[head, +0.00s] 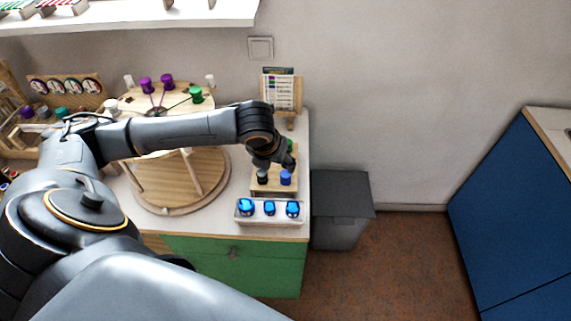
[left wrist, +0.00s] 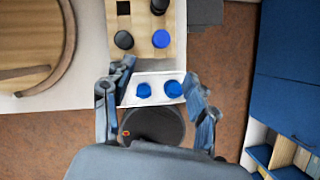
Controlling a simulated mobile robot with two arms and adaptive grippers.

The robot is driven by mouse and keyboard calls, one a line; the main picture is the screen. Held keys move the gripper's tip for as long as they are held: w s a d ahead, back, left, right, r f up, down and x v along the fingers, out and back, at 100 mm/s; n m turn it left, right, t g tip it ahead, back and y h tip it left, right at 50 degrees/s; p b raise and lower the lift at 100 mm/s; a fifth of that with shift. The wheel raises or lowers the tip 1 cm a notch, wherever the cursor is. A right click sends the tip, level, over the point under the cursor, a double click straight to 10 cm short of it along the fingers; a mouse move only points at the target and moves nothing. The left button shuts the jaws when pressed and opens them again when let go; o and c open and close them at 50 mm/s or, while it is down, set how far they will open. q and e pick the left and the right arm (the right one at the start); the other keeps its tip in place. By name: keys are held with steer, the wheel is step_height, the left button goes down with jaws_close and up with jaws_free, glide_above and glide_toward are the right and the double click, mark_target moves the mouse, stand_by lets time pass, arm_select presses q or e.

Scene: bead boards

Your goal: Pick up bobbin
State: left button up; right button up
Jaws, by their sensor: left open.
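Three blue bobbins lie in a white tray (head: 268,221) at the counter's front edge: a left one (head: 246,207), a middle one (head: 269,208) and a right one (head: 293,209). In the left wrist view two blue bobbins (left wrist: 144,91) show in the tray. Behind it, a wooden bead board (left wrist: 142,43) holds a blue bobbin (left wrist: 161,39) and a black one (left wrist: 124,40). A green bobbin (head: 290,146) shows partly behind my gripper. My left gripper (head: 272,166) is open and above the board and tray, its fingers apart. My right gripper is not in view.
A round wooden stand (head: 205,178) with purple and green bobbins is left of the board, partly behind my arm. A grey bin (head: 341,196) stands right of the green cabinet (head: 240,262). A small easel with a card (head: 281,92) stands behind the board.

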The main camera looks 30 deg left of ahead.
mark_target(284, 176)
arm_select(q)
steer(key=x, duration=0.8)
steer(key=shift+w+a+f+p, duration=0.1)
steer(key=shift+f+p, duration=0.1)
steer(key=shift+p, duration=0.2)
steer(key=p+x, duration=0.1)
steer(key=x, duration=0.3)
steer(key=shift+w+f+p, duration=0.2)
steer(key=shift+f+p, duration=0.05)
steer(key=shift+p, duration=0.05)
steer(key=shift+w+f, duration=0.1)
steer(key=shift+f, duration=0.2)
jaws_close()
steer(key=shift+r, duration=0.1)
